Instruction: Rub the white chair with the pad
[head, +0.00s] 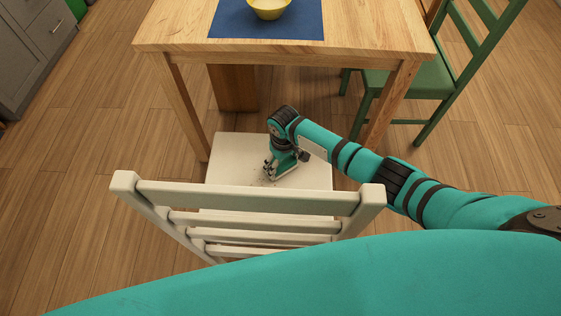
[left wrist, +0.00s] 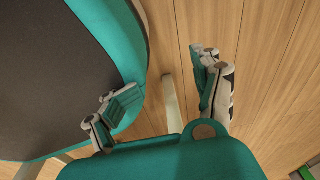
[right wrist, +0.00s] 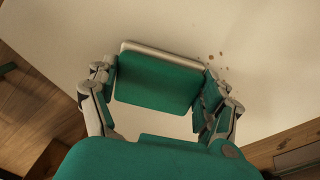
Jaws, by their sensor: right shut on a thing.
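The white chair (head: 235,152) stands in the middle of the head view, its slatted back nearest me and its seat toward the table. My right gripper (head: 276,174) reaches down over the seat. In the right wrist view it is shut on the pad (right wrist: 157,80), a green block with a pale strip along its far edge. The pad is at the pale seat (right wrist: 250,40); I cannot tell whether it touches. Several small brown specks (right wrist: 219,57) lie on the seat beside it. My left gripper (left wrist: 168,82) is open and empty, over the floor.
A wooden table (head: 180,32) stands beyond the chair, with a blue mat (head: 230,26) and a yellow bowl (head: 268,12) on it. A green chair (head: 425,85) is at the right. Grey cabinets (head: 30,50) are at the upper left. The floor left of the chair is clear.

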